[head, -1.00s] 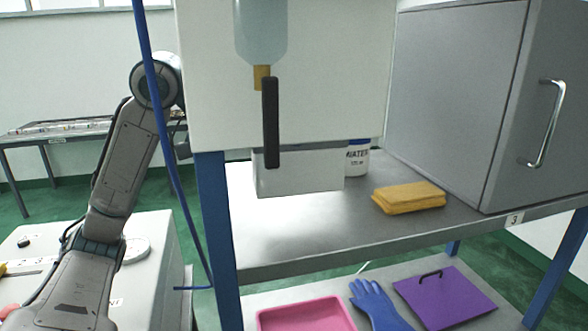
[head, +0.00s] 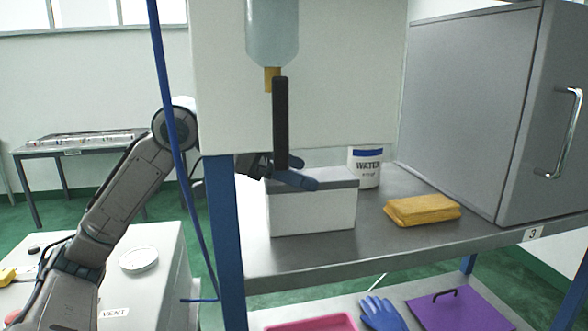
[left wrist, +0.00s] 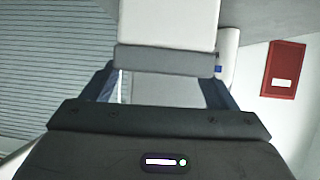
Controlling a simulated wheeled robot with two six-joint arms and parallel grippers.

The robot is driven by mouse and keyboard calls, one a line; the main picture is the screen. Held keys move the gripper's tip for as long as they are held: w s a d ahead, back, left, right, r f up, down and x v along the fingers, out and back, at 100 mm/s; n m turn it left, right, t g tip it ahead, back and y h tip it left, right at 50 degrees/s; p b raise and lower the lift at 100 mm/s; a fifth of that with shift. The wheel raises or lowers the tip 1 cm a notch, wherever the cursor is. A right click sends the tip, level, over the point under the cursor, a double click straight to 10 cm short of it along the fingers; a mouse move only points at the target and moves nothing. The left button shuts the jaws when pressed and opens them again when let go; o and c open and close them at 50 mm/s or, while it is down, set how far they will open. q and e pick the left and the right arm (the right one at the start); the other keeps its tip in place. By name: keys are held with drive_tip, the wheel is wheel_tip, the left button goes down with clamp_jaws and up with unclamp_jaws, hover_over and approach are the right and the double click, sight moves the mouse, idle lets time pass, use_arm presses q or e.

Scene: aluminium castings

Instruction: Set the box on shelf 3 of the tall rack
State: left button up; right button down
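The box (head: 312,213) is white with a grey band round its top. In the head view it is upright over shelf 3 (head: 400,240) of the rack, low at its left end; I cannot tell if its base touches the shelf. My left gripper (head: 290,180) reaches from the left behind the blue post, one blue finger along the box's upper front edge. In the left wrist view the fingers (left wrist: 165,90) stand either side of the box (left wrist: 168,25), closed on it as far as I can see. My right gripper is not in view.
A yellow cloth stack (head: 422,209) and a white WATER tub (head: 365,165) stand right of the box. A grey cabinet (head: 470,100) fills the shelf's right. A hanging bottle (head: 272,30) and blue post (head: 224,240) are close to my arm. A pink tray (head: 310,323) lies below.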

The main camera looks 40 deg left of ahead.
use_arm(q)
drive_tip(key=shift+a, duration=0.1)
drive_tip(key=shift+s+a+r+b, duration=0.2)
drive_tip(key=shift+s+a+b, duration=0.3)
drive_tip(key=shift+b, duration=0.25)
drive_tip(key=b+v, duration=0.5)
drive_tip(key=v, duration=0.5)
drive_tip(key=shift+s+r, duration=0.15)
drive_tip(key=shift+r, duration=0.15)
drive_tip(key=shift+a, duration=0.1)
